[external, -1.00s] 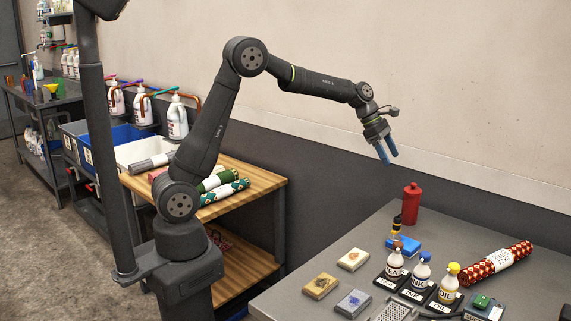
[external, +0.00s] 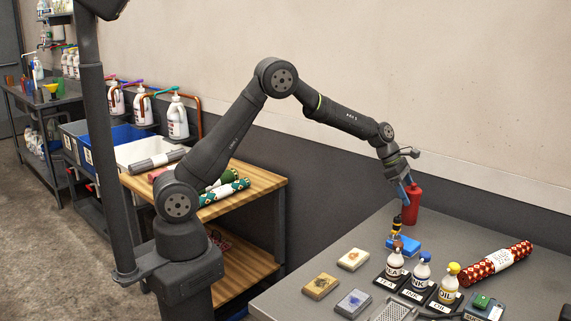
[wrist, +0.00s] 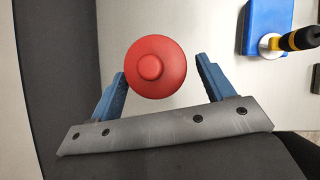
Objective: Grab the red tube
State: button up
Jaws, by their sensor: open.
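The red tube (external: 416,201) is an upright red cylinder with a small knobbed top, standing on the grey table near the wall. In the wrist view I look down on its round red top (wrist: 150,68). My gripper (external: 404,192) is open, its blue fingers pointing down at the tube. In the wrist view my gripper (wrist: 161,65) has one finger on each side of the red top. I cannot tell whether either finger touches it. The tube's lower part is hidden in the wrist view.
A blue block (external: 404,244) with a black-and-yellow tool (external: 397,225) stands close in front of the tube. Labelled bottles (external: 422,271), sponge-like blocks (external: 353,260) and a red patterned roll (external: 496,262) are farther forward. The wall (external: 470,120) is close behind.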

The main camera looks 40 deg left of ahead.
aim_at(417, 211)
jog(key=x, duration=0.3)
jog(key=shift+w, duration=0.1)
jog(key=shift+r, duration=0.1)
grip_shut()
